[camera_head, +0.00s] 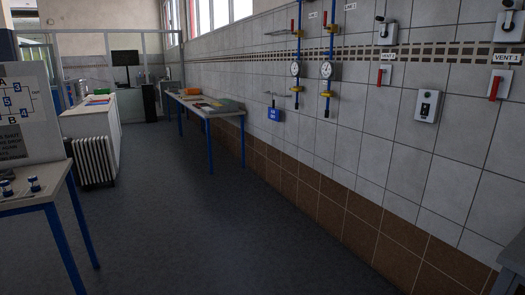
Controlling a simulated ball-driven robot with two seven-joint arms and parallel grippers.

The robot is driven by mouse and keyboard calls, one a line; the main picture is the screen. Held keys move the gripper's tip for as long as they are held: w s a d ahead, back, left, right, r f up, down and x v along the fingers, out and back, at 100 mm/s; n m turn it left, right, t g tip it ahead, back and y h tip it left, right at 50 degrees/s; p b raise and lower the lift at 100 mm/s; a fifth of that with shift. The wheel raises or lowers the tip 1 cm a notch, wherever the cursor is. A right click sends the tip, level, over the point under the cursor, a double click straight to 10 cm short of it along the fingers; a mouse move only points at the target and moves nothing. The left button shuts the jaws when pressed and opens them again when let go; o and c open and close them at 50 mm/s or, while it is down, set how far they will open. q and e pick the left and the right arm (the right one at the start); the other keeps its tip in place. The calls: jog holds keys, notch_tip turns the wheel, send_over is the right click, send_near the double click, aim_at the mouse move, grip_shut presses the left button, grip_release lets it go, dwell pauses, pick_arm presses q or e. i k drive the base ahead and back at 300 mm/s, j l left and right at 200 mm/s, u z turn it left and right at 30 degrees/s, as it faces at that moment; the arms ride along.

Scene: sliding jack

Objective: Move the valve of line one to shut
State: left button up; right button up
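Two blue vertical pipes run down the tiled wall on the right. The right pipe (331,45) has a small label (350,6) beside it that seems to read line 1. It carries a red lever (332,22) near the top, a round gauge (326,70) and a yellow fitting (328,94) below. The left pipe (298,45) is similar, with its own red lever (292,25), gauge (295,69) and yellow fitting (296,89); its label is too small to read. Neither gripper is in view.
Another table (30,190) with a diagram board is at left. Wall boxes with red handles (494,87) are at right. The grey floor (210,230) between is clear.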

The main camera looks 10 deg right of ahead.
aim_at(325, 14)
jog(key=i+l+z, duration=0.25)
jog(key=i, duration=1.05)
jog(key=i+l+z, duration=0.1)
jog(key=i+z, duration=0.15)
jog(key=i, duration=1)
